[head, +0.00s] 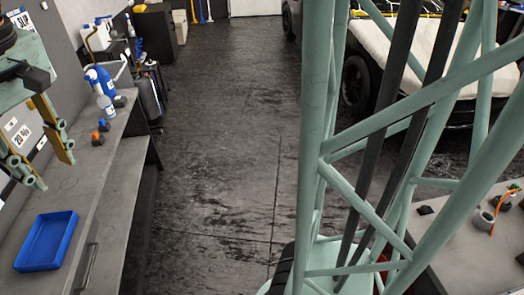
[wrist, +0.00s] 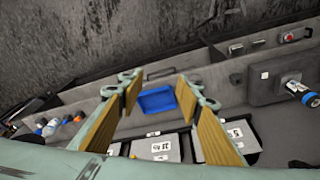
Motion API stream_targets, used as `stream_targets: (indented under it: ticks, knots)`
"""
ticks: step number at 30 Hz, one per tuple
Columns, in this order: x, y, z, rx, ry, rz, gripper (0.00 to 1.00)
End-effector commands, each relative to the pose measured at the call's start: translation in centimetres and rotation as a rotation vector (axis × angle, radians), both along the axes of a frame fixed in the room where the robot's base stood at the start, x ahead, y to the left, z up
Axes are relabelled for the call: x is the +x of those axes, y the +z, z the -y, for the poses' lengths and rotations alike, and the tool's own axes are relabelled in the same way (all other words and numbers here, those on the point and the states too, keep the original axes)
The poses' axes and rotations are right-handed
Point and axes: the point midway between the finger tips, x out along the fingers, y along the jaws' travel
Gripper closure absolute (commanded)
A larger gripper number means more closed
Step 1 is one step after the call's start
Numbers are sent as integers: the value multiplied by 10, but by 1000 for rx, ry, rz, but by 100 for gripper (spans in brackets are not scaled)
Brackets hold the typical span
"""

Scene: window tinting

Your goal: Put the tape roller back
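My gripper (head: 49,171) is at the left of the head view, above the grey workbench (head: 125,185). In the wrist view my gripper (wrist: 162,85) has its two wood-coloured fingers wide apart, with nothing held between them. A blue tray (head: 47,241) lies on the bench, and it shows beyond the fingers in the wrist view (wrist: 157,101); it looks empty. Two small orange-and-blue items (head: 97,138) sit farther along the bench; I cannot tell whether either is the tape roller. No tape roller can be made out with certainty.
A blue spray bottle (head: 100,80) and a white bottle (head: 106,107) stand at the bench's far end. Cards with numbers (wrist: 160,149) are near the fingers. A blue-and-white cylinder (wrist: 299,90) is at the wrist view's right. The floor aisle (head: 220,150) is clear.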

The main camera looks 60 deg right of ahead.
Motion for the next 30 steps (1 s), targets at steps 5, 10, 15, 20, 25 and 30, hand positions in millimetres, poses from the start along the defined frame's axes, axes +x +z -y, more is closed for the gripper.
stream_targets:
  ticks: [5,10,15,20,25,30]
  knots:
    - [-28,15,22,7,-41,20,67]
    - [-55,25,40,12,-78,35,67]
    - [-83,33,56,17,-114,49,67]
    - [-110,39,71,22,-149,64,67]
    - [-138,42,84,26,-185,78,67]
    - [-167,44,96,30,-222,94,67]
